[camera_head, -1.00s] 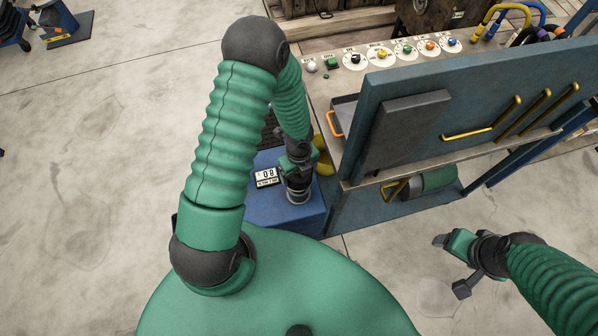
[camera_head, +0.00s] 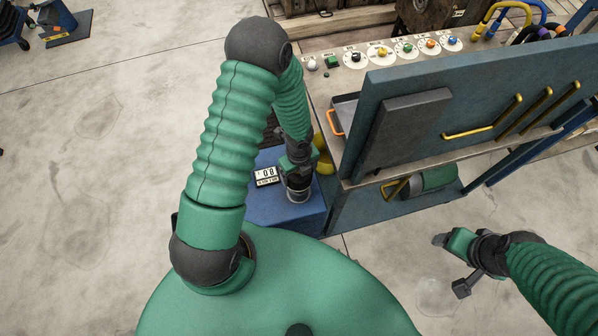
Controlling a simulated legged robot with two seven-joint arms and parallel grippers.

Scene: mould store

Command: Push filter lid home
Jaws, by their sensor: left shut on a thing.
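My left gripper (camera_head: 298,183) reaches down over the blue box (camera_head: 277,212). It is shut on a small round grey piece (camera_head: 299,197), which looks like the filter lid. My gripper and wrist hide most of this piece. It sits at or just above the top of the box, and I cannot tell how far it is seated. A white label with black marks (camera_head: 266,176) stands on the box, left of the gripper. My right gripper (camera_head: 451,265) is at the lower right, over bare floor, with its fingers apart and empty.
A bench (camera_head: 317,91) with a row of coloured knobs stands behind. A blue panel (camera_head: 375,100) with yellow handles rises right of the box. A grey tray with an orange handle (camera_head: 335,121) lies beside the panel.

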